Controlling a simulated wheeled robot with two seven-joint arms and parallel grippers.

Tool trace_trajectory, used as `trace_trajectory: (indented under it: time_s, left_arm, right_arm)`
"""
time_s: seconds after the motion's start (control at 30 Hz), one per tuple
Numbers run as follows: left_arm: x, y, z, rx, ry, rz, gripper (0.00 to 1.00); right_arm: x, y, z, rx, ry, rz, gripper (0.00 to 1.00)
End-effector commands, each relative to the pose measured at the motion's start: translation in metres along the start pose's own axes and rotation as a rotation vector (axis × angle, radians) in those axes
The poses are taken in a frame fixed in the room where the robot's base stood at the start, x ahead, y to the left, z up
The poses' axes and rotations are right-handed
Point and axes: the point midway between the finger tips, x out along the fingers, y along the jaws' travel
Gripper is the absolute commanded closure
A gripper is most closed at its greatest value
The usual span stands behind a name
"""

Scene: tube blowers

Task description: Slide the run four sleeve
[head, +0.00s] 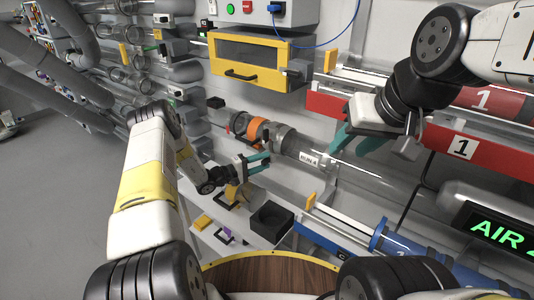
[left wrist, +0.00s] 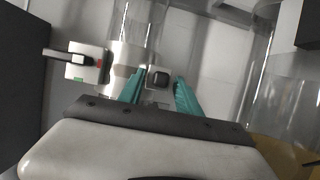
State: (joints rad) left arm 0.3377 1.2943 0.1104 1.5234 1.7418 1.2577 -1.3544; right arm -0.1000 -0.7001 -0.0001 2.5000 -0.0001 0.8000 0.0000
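The run four line is a clear tube with a grey collar (head: 287,141), an orange band (head: 257,131) and a white label (head: 309,159) that appears to read RUN 4. My left gripper (head: 259,164) is open just below the collar. In the left wrist view its two teal fingers (left wrist: 160,95) stand apart, with a small dark square knob (left wrist: 160,77) between them or just beyond. I cannot tell whether they touch it. My right gripper (head: 358,141) is open near the label's right side, by the clear tube, with nothing visible between its fingers.
A yellow-framed drawer (head: 252,75) hangs above the line. A red rail (head: 465,140) marked 1 lies at the upper right. A black open box (head: 271,221) sits on a shelf below. A blue rail (head: 320,240) and an AIR display (head: 500,229) are lower right.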

Motion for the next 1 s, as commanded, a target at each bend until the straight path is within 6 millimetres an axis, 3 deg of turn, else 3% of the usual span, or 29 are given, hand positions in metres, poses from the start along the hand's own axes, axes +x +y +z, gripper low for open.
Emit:
trace_trajectory:
  time_s: [0.27,0.7,1.0]
  left_arm:
    - [-0.003,0.001,0.002,-0.001,-0.005,0.003,0.6]
    - [-0.069,0.0,0.001,-0.001,-0.002,0.002,0.6]
    - [-0.078,0.0,0.001,0.0,-0.002,0.002,0.6]
  right_arm:
    - [0.0,0.0,0.0,0.0,0.0,0.0,0.6]
    - [0.0,0.0,0.0,0.0,0.0,0.0,0.6]
    - [0.0,0.0,0.0,0.0,0.0,0.0,0.6]
